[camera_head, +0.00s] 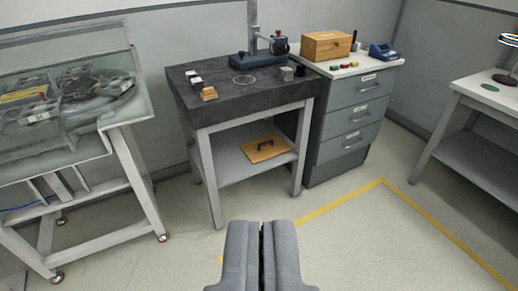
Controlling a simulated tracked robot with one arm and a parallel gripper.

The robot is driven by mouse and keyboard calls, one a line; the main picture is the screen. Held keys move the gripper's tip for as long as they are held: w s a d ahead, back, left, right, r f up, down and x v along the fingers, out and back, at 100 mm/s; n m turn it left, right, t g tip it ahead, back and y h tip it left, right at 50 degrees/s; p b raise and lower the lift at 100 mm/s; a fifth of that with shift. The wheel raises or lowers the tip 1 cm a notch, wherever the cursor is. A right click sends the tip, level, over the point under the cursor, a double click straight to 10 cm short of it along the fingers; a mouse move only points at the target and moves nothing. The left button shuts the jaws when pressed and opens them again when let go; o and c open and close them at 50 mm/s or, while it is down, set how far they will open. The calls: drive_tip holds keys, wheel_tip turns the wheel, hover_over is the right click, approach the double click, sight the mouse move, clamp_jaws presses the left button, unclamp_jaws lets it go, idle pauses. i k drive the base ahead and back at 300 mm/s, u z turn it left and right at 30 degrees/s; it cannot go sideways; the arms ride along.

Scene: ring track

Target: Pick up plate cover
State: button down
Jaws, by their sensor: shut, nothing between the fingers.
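A flat tan wooden board with a dark handle (275,150) lies on the lower shelf (228,165) of the dark-topped table. It looks like the plate cover, though I cannot be certain. The handle stands up from its top. My gripper (262,228) is at the bottom centre, shut and empty. It is well apart from the board, which is farther away and beyond the open floor.
The table's dark top (220,98) holds small blocks, a clear ring-shaped item and a blue stand (262,60). A grey drawer cabinet (345,112) stands right, a glass-topped case (70,100) left. A white table (488,95) is far right. Floor ahead is clear.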

sight(259, 151)
drive_tip(key=u, duration=0.05)
drive_tip(key=i, duration=0.95)
drive_tip(key=z, duration=0.1)
